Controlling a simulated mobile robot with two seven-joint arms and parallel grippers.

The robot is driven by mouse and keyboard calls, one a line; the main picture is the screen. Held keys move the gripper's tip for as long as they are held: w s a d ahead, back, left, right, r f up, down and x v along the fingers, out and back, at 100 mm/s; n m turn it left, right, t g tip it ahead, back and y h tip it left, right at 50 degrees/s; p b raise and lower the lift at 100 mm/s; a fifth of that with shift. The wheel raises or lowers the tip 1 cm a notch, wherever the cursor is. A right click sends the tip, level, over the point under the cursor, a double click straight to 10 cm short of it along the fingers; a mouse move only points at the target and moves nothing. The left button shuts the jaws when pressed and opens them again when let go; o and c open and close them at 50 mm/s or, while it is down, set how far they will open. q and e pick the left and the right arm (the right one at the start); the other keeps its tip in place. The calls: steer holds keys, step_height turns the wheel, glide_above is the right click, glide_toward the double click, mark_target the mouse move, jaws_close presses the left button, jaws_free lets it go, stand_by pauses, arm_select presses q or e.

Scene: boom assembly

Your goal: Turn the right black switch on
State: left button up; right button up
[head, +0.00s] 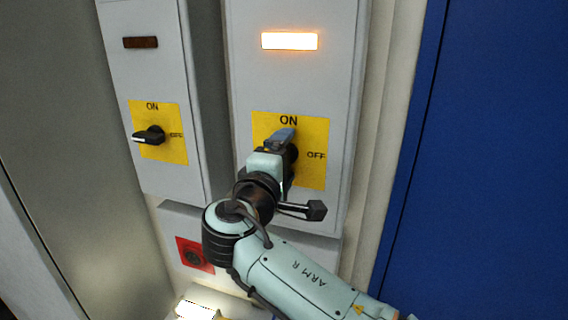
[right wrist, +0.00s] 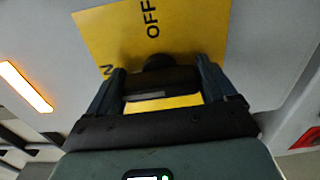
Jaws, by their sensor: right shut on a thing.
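The right black switch (right wrist: 162,82) sits on a yellow ON/OFF plate (head: 316,170) on the right grey box. In the head view my right gripper (head: 284,138) covers most of it, with the fingers near the ON label. In the right wrist view the two fingers of my right gripper (right wrist: 160,72) stand on either side of the switch handle, shut on it. The indicator lamp (head: 289,41) above this switch glows bright; it also shows in the right wrist view (right wrist: 25,87). My left gripper is not in view.
A second grey box on the left has its own black switch (head: 149,136), pointing sideways, under a dark lamp (head: 140,42). A red plate with a dark round part (head: 194,256) is on the lower box. A blue panel (head: 490,160) stands at the right.

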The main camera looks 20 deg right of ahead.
stand_by(0.6)
steer(key=o, duration=0.9)
steer(key=shift+c, duration=0.2)
steer(key=v, duration=1.3)
steer(key=shift+s+a+b, duration=0.2)
steer(key=shift+b, duration=0.25)
